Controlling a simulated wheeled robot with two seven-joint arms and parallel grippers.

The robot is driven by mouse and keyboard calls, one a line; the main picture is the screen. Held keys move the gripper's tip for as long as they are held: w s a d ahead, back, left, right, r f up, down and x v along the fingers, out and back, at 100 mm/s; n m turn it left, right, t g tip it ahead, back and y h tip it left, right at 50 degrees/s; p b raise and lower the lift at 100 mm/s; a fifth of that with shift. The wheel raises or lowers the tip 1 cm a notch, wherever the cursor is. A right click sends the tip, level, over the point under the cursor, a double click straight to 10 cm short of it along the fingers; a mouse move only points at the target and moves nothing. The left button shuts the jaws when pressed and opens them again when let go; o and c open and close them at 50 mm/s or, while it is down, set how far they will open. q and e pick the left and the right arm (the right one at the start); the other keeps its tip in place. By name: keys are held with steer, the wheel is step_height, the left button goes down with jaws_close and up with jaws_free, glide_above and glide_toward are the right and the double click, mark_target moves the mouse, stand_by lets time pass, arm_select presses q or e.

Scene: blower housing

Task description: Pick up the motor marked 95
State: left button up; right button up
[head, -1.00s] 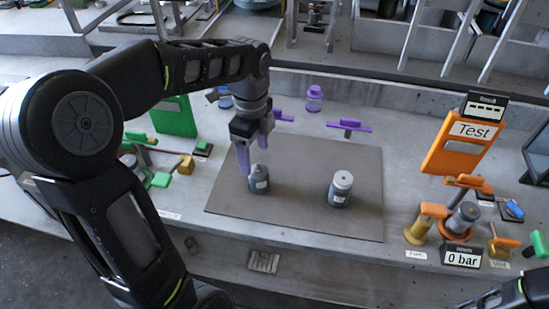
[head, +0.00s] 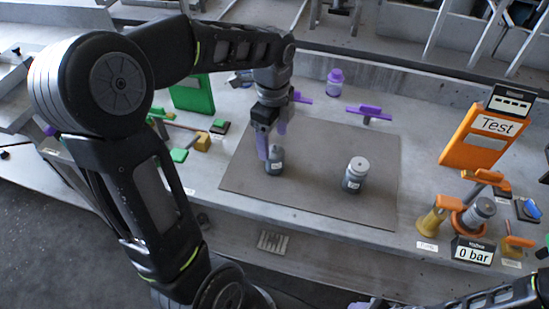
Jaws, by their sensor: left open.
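Two small cylindrical motors stand upright on the brown-grey mat (head: 325,203). The left one is a dark grey motor (head: 275,165) with a narrower top and a small light label. The right one is a motor (head: 355,176) with a light grey top and a label on its dark body. Neither label is readable, so I cannot tell which is marked 95. My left gripper (head: 273,147) points down at the left motor, open, with its purple fingers around the motor's upper part. Contact cannot be told. My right gripper (head: 368,304) barely shows at the bottom edge.
An orange Test stand (head: 470,150), an orange clamp with another motor (head: 480,210) and a 0 bar display (head: 472,252) are at the right. A green stand (head: 192,95) and a purple bottle (head: 334,82) stand behind. The mat between the two motors is clear.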

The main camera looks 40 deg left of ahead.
mark_target(275, 151)
arm_select(q)
steer(key=shift+d+f, duration=0.2)
steer(key=shift+f, duration=2.4)
jaws_close()
